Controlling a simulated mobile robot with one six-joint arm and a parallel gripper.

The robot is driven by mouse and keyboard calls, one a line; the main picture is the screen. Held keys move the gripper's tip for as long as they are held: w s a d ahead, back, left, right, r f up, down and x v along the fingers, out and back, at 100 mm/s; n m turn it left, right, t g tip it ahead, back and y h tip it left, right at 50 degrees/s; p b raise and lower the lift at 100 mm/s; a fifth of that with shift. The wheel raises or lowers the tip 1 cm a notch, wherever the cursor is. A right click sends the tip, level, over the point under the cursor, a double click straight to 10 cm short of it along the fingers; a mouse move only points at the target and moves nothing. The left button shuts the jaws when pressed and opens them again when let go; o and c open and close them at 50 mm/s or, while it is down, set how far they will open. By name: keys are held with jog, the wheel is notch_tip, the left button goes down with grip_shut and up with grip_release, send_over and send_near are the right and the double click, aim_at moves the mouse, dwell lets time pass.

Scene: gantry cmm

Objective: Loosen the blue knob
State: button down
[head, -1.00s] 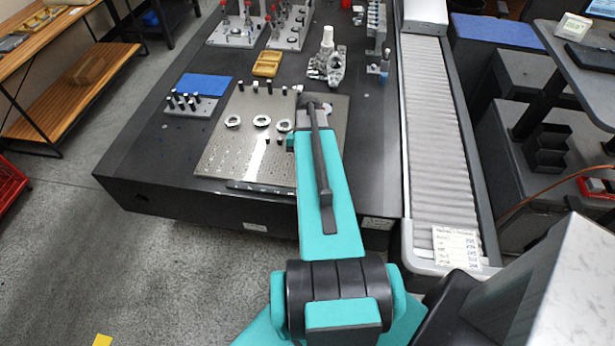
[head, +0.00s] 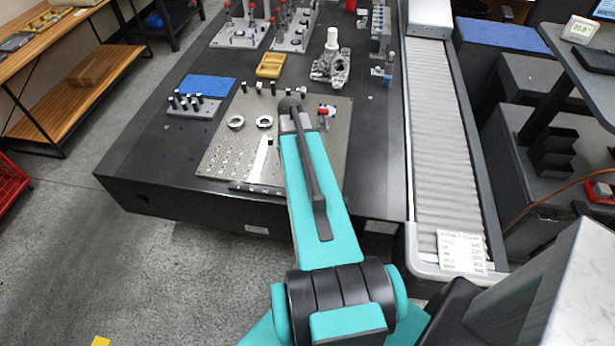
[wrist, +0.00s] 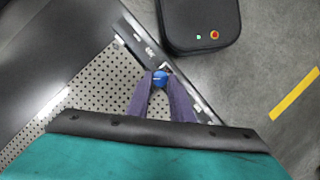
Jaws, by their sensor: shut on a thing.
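The blue knob (wrist: 160,78) shows in the wrist view between the tips of my gripper, beside the edge of a perforated plate. My gripper (wrist: 161,86) has its two dark purple fingers closing together at the tips, shut on the blue knob. The perforated plate (wrist: 112,88) lies to the left of the fingers; in the head view the same kind of plate (head: 215,165) sits on the dark table. The knob and my gripper are hidden behind my arm in the head view.
A red-topped clamp (head: 326,112) stands on the plate right of my arm. Metal rings (head: 236,122), a blue mat (head: 207,86), a yellow tray (head: 271,65) and a metal casting (head: 331,65) are nearby. A roller conveyor (head: 442,150) runs along the right.

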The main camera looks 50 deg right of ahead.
dwell(0.3)
jog(key=c, duration=1.6)
grip_release()
jog(key=shift+o, duration=0.2)
jog(key=shift+r, duration=0.1)
jog(key=p+v, duration=0.7)
jog(key=v, duration=0.6)
jog(key=shift+w+r, duration=0.2)
jog(key=shift+r, duration=0.05)
jog(key=shift+d, duration=0.1)
